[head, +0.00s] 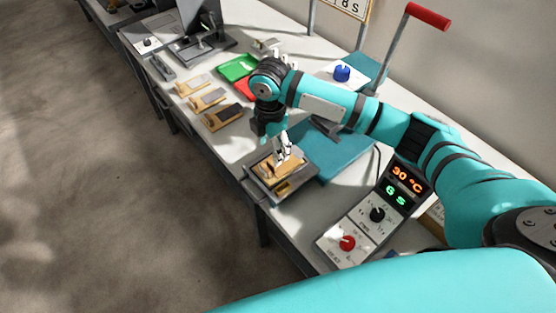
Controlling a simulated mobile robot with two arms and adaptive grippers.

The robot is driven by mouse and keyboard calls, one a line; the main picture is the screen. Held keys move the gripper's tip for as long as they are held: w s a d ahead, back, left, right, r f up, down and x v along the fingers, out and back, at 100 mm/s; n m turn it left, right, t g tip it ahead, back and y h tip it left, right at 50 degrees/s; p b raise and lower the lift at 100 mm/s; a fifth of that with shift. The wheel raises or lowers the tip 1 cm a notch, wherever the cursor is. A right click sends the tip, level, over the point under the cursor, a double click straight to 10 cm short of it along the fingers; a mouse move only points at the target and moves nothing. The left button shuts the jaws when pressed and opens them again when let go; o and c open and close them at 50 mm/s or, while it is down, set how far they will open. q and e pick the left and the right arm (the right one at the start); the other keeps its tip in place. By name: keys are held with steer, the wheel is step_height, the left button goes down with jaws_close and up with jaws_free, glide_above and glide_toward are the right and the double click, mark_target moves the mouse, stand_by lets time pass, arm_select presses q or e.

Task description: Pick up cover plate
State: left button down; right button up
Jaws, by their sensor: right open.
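My right gripper (283,151) points down over a grey fixture (291,199) at the front edge of the bench. Its jaws are open, with the fingertips close to a tan plate-like piece (287,170) in the fixture. I cannot tell whether they touch it, and the fingers hide part of it. This piece may be the cover plate, but the picture is too small to be sure. My left gripper is not in view.
Several tan pieces with darker parts (223,117) lie along the bench's left edge. Green (238,67) and red trays sit behind them. A teal mat (338,157) lies right of the fixture. A control panel (345,242) and a red-handled lever (428,16) stand at right.

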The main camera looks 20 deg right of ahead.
mark_target(271, 164)
step_height(271, 164, down, 2)
steer(key=shift+f+p, duration=0.35)
steer(key=shift+f, duration=0.15)
step_height(271, 164, down, 4)
steer(key=shift+s+a+r+p, duration=0.1)
steer(key=shift+a+r+p, duration=0.05)
steer(key=shift+p, duration=0.45)
steer(key=shift+f, duration=0.45)
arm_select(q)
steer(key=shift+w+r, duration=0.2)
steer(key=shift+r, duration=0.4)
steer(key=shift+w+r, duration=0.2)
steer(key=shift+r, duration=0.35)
arm_select(e)
steer(key=c, duration=1.1)
